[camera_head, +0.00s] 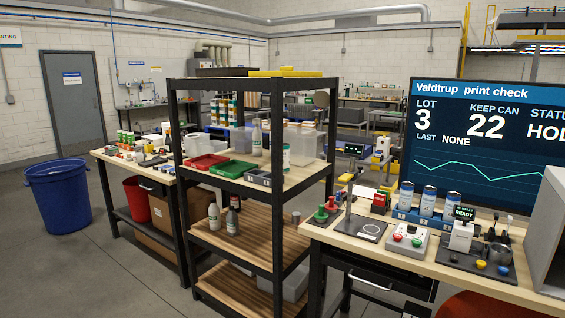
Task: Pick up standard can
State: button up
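Three white-and-blue cans stand upright in a row in a blue holder (403,214) on the right workbench. They are the left can (406,194), the middle can (428,200) and the right can (449,206), whose lower part is partly covered by a small device reading READY. Their labels are too small to read, so I cannot tell which is the standard can. My gripper is not in view.
A print check screen (480,140) reading "KEEP CAN 22" stands behind the cans. In front are a button box (407,240) and the READY device (461,236). A black-framed shelf (277,190) stands left of the bench. Open floor (110,270) lies lower left, beside a blue bin (58,195).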

aim_at(286, 146)
jog(key=i+j+z, duration=0.1)
jog(key=z, duration=0.25)
jog(key=i+j+z, duration=0.1)
jog(key=z, duration=0.2)
jog(key=i+j+z, duration=0.25)
jog(key=i+j, duration=0.15)
jog(key=j, duration=0.2)
jog(key=i+j+z, duration=0.1)
jog(key=j, duration=0.25)
jog(key=i+j+z, duration=0.25)
jog(key=i+j, duration=0.15)
jog(key=j, duration=0.3)
